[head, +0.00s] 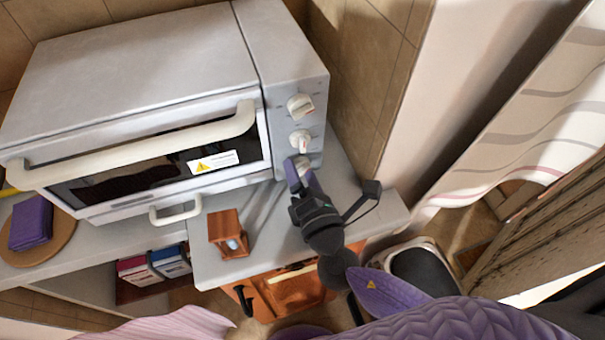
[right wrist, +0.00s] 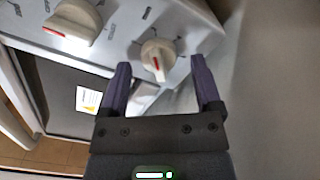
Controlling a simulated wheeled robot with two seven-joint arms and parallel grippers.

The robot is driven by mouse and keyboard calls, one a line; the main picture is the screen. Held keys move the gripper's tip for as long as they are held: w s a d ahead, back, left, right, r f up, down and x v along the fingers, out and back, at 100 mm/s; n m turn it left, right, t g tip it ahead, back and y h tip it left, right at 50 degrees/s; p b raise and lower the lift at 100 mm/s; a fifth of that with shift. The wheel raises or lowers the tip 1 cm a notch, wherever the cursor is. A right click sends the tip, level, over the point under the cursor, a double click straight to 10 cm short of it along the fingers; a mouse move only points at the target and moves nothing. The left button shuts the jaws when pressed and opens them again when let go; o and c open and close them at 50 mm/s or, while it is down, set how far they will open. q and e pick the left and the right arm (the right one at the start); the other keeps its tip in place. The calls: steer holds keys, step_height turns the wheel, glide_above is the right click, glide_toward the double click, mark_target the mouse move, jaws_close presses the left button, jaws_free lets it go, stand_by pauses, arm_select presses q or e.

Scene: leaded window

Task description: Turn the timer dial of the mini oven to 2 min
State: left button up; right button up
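The mini oven (head: 140,75) stands on the counter, with three white dials down the right side of its front. The top dial (head: 301,105) and middle dial (head: 300,140) show clearly in the head view. The lowest dial (head: 303,164) is partly hidden by my right gripper (head: 302,174). In the right wrist view this dial (right wrist: 158,60) lies just beyond and between the purple fingertips of my open gripper (right wrist: 160,68). Its red mark points down in that picture. I cannot tell whether the fingers touch it; its scale is too small to read. My left gripper is not in view.
A wooden block-like object (head: 229,233) stands on the counter (head: 205,262) in front of the oven. The oven door's long handle (head: 150,147) juts out left of the dials. A tiled wall (head: 362,70) is close on the right.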

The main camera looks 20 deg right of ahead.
steer(key=s+b, duration=0.1)
steer(key=s, duration=0.9)
steer(key=shift+d, duration=0.2)
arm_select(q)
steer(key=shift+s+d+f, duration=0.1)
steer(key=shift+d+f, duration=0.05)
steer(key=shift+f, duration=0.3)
